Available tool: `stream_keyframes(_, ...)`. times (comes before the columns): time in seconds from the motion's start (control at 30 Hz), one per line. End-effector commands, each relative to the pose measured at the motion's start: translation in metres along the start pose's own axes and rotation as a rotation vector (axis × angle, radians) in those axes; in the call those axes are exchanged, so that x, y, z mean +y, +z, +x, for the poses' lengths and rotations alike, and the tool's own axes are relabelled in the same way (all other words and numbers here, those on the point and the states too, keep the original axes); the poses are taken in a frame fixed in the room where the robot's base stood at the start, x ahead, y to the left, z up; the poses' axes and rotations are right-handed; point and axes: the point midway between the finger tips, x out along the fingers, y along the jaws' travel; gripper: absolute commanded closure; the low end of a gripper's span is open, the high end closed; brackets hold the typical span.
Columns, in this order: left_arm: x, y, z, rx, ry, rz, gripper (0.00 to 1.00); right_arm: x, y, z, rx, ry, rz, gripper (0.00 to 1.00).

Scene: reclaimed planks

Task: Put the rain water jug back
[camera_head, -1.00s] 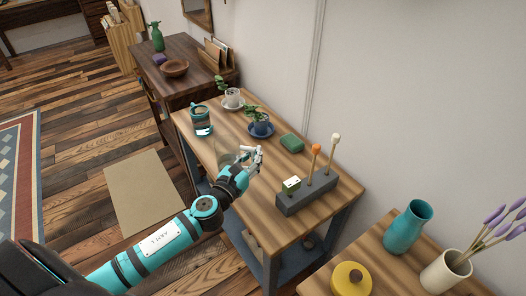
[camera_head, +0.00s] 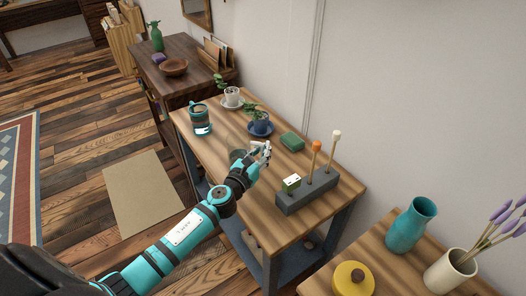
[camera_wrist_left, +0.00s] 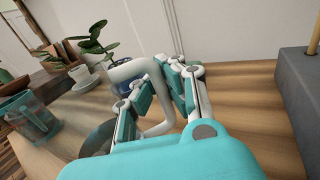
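A see-through grey jug (camera_head: 238,157) is on or just above the wooden table; I cannot tell which. Its round body shows in part in the left wrist view (camera_wrist_left: 98,141), with a thick pale loop handle. My left gripper (camera_head: 264,151) is at this handle, on the jug's right side. In the left wrist view my gripper's fingers (camera_wrist_left: 160,95) lie close on both sides of the handle and look shut on it. A second jug (camera_head: 201,121), teal-rimmed with dark liquid, stands upright at the table's far left. I cannot tell which jug is the rain water jug. My right gripper is not in view.
A potted plant on a blue saucer (camera_head: 260,131), another on a pale saucer (camera_head: 230,105) and a green block (camera_head: 291,140) stand behind. A grey holder (camera_head: 305,195) with upright sticks is to the right. The table's front (camera_head: 250,210) is bare.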

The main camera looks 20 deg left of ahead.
Motion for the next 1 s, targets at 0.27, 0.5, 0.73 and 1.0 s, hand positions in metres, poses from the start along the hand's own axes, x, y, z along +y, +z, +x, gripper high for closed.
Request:
stream_keyframes(0.27,0.000,-0.002,0.000,-0.001,0.000,0.000,0.94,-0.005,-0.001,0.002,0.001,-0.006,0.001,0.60)
stream_keyframes(0.5,0.001,-0.002,0.000,0.000,0.001,0.000,0.71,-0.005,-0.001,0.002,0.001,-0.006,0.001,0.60)
stream_keyframes(0.73,0.001,0.001,0.000,0.000,0.001,0.000,0.71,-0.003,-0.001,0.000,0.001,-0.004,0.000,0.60)
stream_keyframes(1.0,0.001,-0.002,-0.040,0.003,0.000,0.002,0.71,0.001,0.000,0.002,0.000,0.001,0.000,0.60)
